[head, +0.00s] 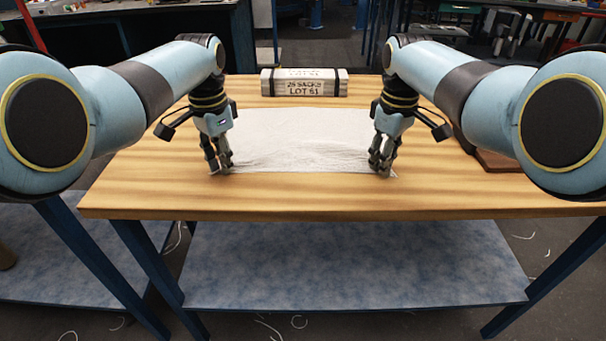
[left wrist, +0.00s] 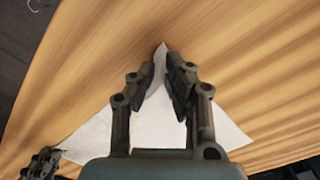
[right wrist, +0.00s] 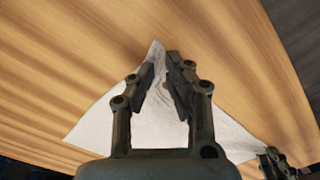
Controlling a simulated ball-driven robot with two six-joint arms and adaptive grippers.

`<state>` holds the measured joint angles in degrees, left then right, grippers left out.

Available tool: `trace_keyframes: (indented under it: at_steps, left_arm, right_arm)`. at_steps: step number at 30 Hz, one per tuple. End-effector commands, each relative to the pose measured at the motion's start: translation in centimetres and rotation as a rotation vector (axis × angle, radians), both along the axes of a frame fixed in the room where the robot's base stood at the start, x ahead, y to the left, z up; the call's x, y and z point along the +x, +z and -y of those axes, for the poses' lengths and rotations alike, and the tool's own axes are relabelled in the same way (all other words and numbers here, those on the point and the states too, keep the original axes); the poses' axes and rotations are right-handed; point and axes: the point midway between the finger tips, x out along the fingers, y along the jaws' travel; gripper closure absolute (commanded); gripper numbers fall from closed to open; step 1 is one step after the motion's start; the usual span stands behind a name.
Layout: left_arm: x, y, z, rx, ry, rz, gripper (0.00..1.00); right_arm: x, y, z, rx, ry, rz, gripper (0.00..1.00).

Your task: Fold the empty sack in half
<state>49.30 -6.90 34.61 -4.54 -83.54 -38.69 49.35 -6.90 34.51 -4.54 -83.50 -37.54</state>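The empty white sack (head: 300,130) lies flat and unfolded on the wooden table, with wrinkles along its near side. My left gripper (head: 219,170) is at its near left corner, fingers pointing down. In the left wrist view, the sack's corner (left wrist: 158,120) shows between the two fingers, which stand slightly apart. My right gripper (head: 381,170) is at the near right corner. In the right wrist view, the creased corner (right wrist: 156,115) lies between its slightly parted fingers. Whether the fingertips touch the cloth is hard to see.
A strapped bundle marked "25 sacks lot 51" (head: 304,83) lies at the back of the table (head: 300,198). A brown wooden piece (head: 497,163) lies at the right, partly behind my right arm. The table's front strip is clear.

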Motion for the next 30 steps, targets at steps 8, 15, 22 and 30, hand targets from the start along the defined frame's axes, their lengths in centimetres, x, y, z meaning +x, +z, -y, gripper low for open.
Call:
trace_keyframes:
  at_steps: [8,15,22,30]
  left_arm:
    - [-0.22,-0.39,-0.09,0.001,0.0,-0.006,1.0]
    - [-0.27,-0.45,-0.11,0.002,0.001,-0.006,1.0]
    - [-0.31,-0.51,-0.12,0.002,0.001,-0.008,1.0]
    - [-0.28,0.31,-0.14,0.003,0.001,-0.007,1.0]
  right_arm:
    - [-0.24,-0.42,0.09,-0.002,0.0,-0.006,1.0]
    - [-0.29,-0.5,0.13,-0.003,-0.001,-0.007,1.0]
    - [-0.32,-0.55,0.17,-0.003,-0.001,-0.009,1.0]
    - [-0.3,0.27,0.19,-0.003,-0.001,-0.008,1.0]
